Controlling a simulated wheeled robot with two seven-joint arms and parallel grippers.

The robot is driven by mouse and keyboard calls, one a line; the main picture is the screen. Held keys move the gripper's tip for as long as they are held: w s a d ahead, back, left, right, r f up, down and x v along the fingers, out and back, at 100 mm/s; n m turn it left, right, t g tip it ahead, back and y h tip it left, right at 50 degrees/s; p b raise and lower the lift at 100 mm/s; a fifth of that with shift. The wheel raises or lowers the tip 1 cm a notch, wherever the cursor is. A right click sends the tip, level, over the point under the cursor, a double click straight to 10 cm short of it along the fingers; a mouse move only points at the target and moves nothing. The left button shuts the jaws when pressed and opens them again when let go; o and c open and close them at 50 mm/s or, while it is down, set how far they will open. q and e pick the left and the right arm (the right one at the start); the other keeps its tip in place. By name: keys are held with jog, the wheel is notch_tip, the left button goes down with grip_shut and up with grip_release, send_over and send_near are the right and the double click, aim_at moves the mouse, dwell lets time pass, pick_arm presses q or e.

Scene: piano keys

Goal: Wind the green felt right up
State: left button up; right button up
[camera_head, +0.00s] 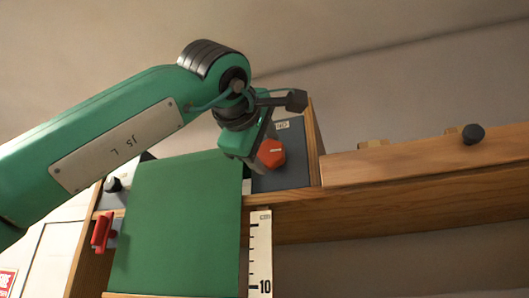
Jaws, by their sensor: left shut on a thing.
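The green felt (180,225) hangs as a wide flat sheet at the lower left of the head view. Its lower end reaches close to the bottom of the view. My left gripper (258,165) is at the felt's upper right corner. It is shut on a red faceted knob (272,153) on a dark panel (290,165); the fingertips are mostly hidden by the gripper's own body. My right gripper is out of view.
An upright ruler (260,255) marked cm and 10 stands just right of the felt. A wooden beam (420,180) with a black knob (473,134) runs right. Left of the felt are a red handle (101,232) and a black knob (113,184).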

pick_arm(q)
jog(key=n+b, duration=0.1)
jog(key=n, duration=0.3)
jog(key=shift+f+n+b, duration=0.2)
jog(key=shift+n+b, duration=0.1)
jog(key=shift+b, duration=0.05)
jog(key=n+b, duration=0.1)
jog(key=n, duration=0.3)
jog(key=shift+f+n+b, duration=0.15)
jog(key=shift+n+b, duration=0.15)
jog(key=n+b, duration=0.1)
jog(key=n, duration=0.3)
jog(key=shift+d+f+n+b, duration=0.1)
jog(key=shift+n+b, duration=0.2)
jog(key=shift+d+n+b, duration=0.1)
jog(key=shift+n+b, duration=0.55)
jog(key=shift+n, duration=1.55)
jog(key=o, duration=1)
jog(key=shift+c, duration=0.2)
jog(key=shift+s, duration=0.1)
